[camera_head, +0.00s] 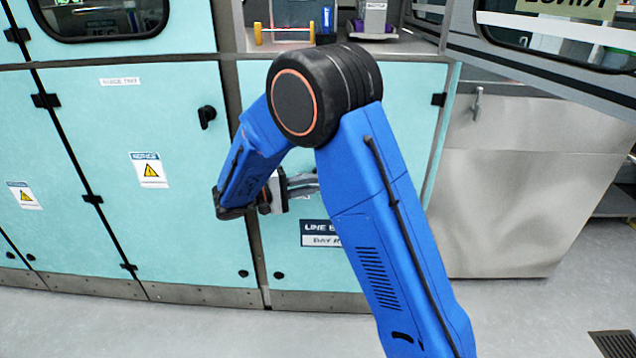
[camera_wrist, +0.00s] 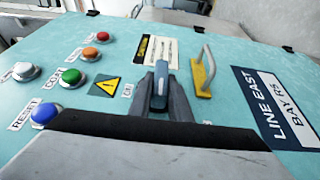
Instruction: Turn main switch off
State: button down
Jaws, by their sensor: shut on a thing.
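In the wrist view, the main switch shows as a small blue-grey lever (camera_wrist: 159,84) on the pale teal panel (camera_wrist: 225,58). My gripper (camera_wrist: 160,92) has its two grey fingers on either side of the lever and is shut on it. The lever's base and exact angle are partly hidden by the fingers. In the head view, my gripper (camera_head: 303,186) reaches the cabinet front beside the blue arm, which hides the switch.
Left of the gripper are blue (camera_wrist: 44,113), green (camera_wrist: 72,77) and orange (camera_wrist: 103,37) buttons and a yellow warning sign (camera_wrist: 106,87). Right of it stands a yellow-based metal handle (camera_wrist: 203,75), close by, then a LINE EAST label (camera_wrist: 262,96).

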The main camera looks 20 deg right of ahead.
dwell(0.3)
jog(key=c, duration=1.6)
grip_release()
jog(key=shift+c, duration=0.2)
jog(key=shift+a, duration=0.1)
